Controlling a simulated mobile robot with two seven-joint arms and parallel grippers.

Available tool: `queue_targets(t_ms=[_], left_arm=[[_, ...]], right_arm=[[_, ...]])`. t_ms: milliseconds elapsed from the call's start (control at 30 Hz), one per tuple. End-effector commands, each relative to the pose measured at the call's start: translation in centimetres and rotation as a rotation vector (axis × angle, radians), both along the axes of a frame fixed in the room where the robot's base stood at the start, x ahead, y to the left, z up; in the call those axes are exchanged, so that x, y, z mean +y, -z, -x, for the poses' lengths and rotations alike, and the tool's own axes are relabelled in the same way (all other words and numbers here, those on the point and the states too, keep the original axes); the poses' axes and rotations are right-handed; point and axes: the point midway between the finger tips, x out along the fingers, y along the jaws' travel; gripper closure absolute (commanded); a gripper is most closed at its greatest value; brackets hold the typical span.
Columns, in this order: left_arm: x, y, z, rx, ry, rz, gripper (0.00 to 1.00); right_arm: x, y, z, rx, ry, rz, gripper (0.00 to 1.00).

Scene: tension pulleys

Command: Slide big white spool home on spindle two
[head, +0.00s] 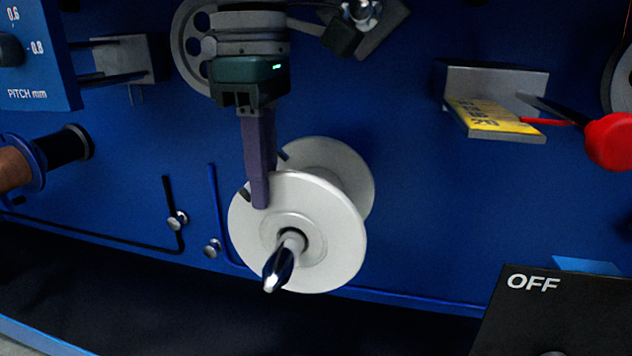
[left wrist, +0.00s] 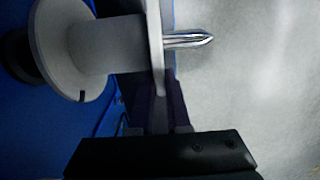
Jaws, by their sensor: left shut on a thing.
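The big white spool (head: 335,215) sits around a shiny metal spindle (head: 280,262). The spindle's pointed tip sticks out through the front flange. My left gripper (head: 261,195) comes from above and is shut on the upper left edge of the front flange. In the left wrist view the spool (left wrist: 95,45) shows from the side, with the spindle tip (left wrist: 188,40) beyond the front flange and the gripper fingers (left wrist: 163,100) at that flange. A dark round collar shows behind the rear flange; whether they touch is unclear. My right gripper is not in view.
The blue panel (head: 420,220) stands behind the spool. A smaller dark spool (head: 65,150) is at the left, near bent wire guides (head: 178,220). A grey bracket (head: 495,80) with a yellow label and red-handled tool (head: 608,140) are at the right. A black OFF box (head: 560,310) is lower right.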

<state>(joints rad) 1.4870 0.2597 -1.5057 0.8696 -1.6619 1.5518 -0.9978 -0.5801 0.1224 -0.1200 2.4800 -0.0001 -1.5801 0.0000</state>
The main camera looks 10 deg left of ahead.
Motion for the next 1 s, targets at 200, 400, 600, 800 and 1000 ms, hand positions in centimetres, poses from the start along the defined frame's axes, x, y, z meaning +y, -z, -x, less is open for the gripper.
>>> queue_targets(t_ms=[200,400,600,800,1000], left_arm=[[-0.1,0.0,-0.7,-0.002,0.000,0.002,1.00],[-0.1,-0.1,-0.9,-0.001,0.001,0.002,1.00],[-0.1,-0.1,-0.9,-0.001,0.001,0.002,1.00],[-0.1,-0.1,-1.2,-0.001,-0.001,0.002,1.00],[0.0,-0.1,-1.4,-0.003,0.000,0.002,1.00]], right_arm=[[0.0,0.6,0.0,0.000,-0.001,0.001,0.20],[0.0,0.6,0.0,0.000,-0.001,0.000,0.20],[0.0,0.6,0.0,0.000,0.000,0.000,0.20],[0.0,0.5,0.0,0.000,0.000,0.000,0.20],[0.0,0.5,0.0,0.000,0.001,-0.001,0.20]])
